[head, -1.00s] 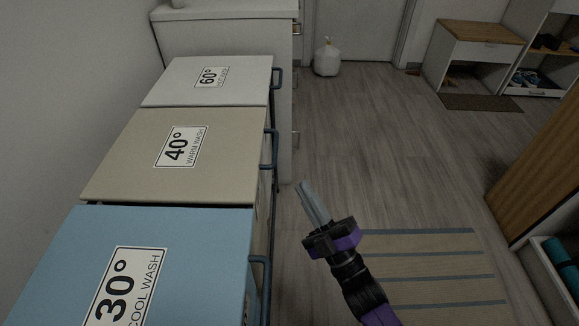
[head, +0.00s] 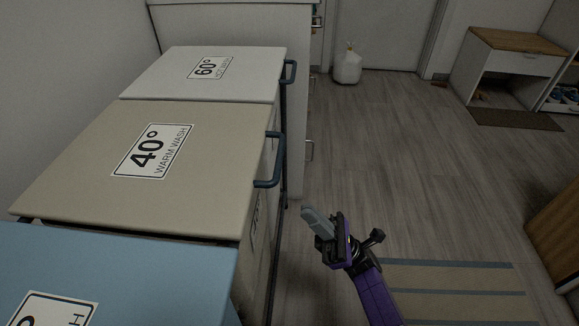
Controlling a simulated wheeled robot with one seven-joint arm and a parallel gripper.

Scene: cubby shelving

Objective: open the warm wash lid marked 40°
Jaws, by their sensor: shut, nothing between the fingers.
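The beige lid (head: 92,171) marked 40° warm wash lies shut on the middle bin, at the left of the head view. Its dark blue handle (head: 270,183) sticks out from the lid's right edge. My gripper (head: 306,212) is shut and empty, over the floor to the right of and a little below the handle in the picture. A gap shows between the fingertips and the handle; they do not touch.
The white 60° lid (head: 150,80) lies shut behind the beige one, and the blue 30° lid (head: 150,275) in front. A white cabinet (head: 235,22) stands behind the bins. The floor right of the bins is open, with a striped mat (head: 450,285).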

